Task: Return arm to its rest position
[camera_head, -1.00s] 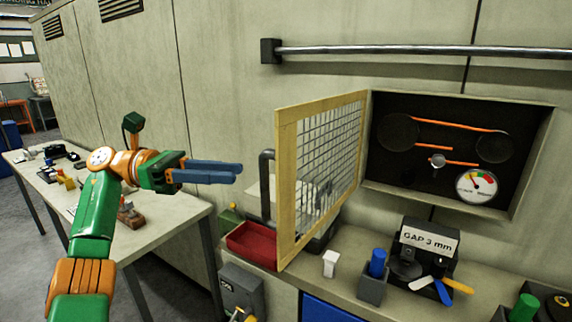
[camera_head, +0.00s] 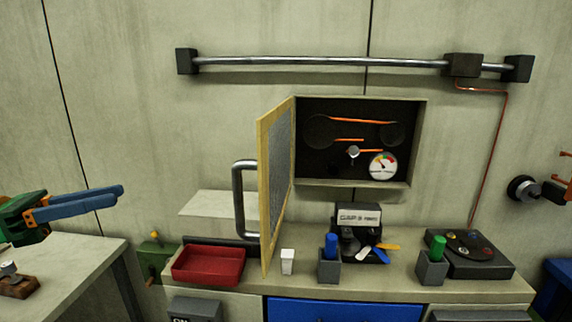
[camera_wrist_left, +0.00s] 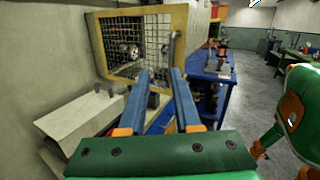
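My left gripper (camera_head: 121,191) comes in at the left edge of the head view, with green and orange parts and two blue fingers. It is in the air in front of the wall, above the pale table (camera_head: 75,262). In the left wrist view my left gripper (camera_wrist_left: 159,73) has its fingers apart with nothing between them. Beyond the fingertips is the yellow-framed mesh door (camera_wrist_left: 180,18), which stands swung open in the head view (camera_head: 264,190). My right gripper is not seen.
A wall recess with a gauge (camera_head: 383,166) is beside the door. The bench holds a red tray (camera_head: 208,279), a white block (camera_head: 287,262), a blue cylinder (camera_head: 331,245) in a holder and a green cylinder (camera_head: 438,246). A metal rail (camera_head: 320,61) runs above.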

